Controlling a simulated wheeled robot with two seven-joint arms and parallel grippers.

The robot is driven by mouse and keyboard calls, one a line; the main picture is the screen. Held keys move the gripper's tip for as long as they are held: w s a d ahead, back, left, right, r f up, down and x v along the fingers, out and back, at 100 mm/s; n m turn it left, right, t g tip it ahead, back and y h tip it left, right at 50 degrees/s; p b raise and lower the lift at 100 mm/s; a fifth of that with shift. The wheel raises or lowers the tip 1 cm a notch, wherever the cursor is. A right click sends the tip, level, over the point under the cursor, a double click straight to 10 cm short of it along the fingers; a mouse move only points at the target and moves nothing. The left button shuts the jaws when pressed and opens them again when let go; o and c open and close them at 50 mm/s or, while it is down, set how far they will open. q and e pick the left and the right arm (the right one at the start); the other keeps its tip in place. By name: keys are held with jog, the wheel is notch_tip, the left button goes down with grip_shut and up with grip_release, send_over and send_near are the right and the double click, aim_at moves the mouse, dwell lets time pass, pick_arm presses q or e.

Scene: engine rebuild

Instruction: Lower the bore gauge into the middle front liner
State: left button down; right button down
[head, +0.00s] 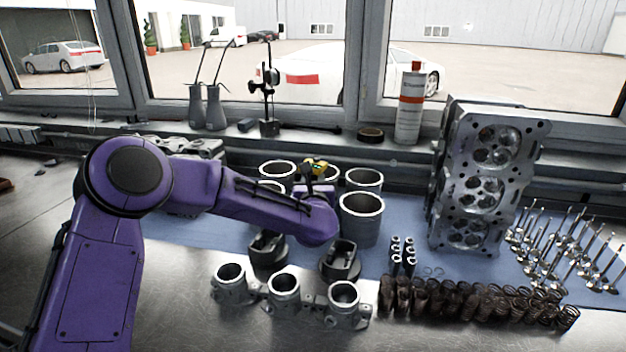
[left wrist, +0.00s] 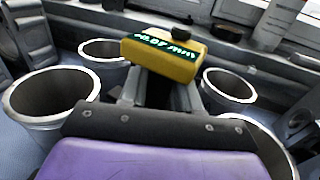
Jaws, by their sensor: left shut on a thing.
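The bore gauge (head: 317,167) has a yellow head. In the left wrist view the yellow head (left wrist: 165,58) carries a dark display with a green reading in mm and a black knob. My left gripper (head: 316,184) is shut on the gauge below its head, over the middle of the liner group. The middle front liner is hidden behind my wrist and gripper, so I cannot tell whether the gauge's lower end is inside it. The right front liner (head: 361,222) and left front liner (left wrist: 48,98) flank the gripper. My right gripper is out of view.
Back liners (head: 364,180) stand close behind. Two dark pistons (head: 340,262) and several metal housings (head: 284,287) are in front. Springs (head: 470,302), a cylinder head (head: 485,180) and valves (head: 560,245) lie right.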

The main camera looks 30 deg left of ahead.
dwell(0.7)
pick_arm(q)
jog(key=c, duration=0.7)
grip_release()
jog(key=shift+f, duration=0.1)
jog(key=shift+s+d, duration=0.1)
jog(key=shift+s, duration=0.05)
jog(key=b+v, duration=0.3)
jog(key=v, duration=0.7)
jog(key=shift+s+d, duration=0.1)
